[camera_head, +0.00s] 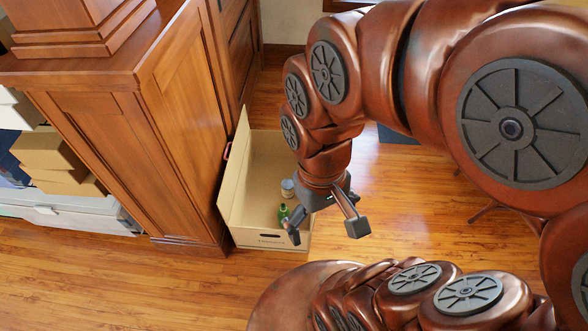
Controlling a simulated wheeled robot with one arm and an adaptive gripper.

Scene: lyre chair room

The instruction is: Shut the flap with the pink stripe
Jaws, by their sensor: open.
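An open beige cardboard box (262,239) stands on the wooden floor beside the wooden cabinet. Its left flap (236,158) stands up and leans outward toward the cabinet. A small pink-red mark (227,151) shows at that flap's outer edge; most of its outer face is hidden. Inside the box are a green bottle (283,214) and a can (287,188). My gripper (325,229) is open and empty, pointing down over the box's front right side, apart from the left flap. My arm and gripper hide the box's right side and any flap there.
The wooden cabinet (188,115) rises close to the box's left side and leaves little room there. Stacked boxes (52,160) stand at the far left. The floor (200,285) in front of the box is clear.

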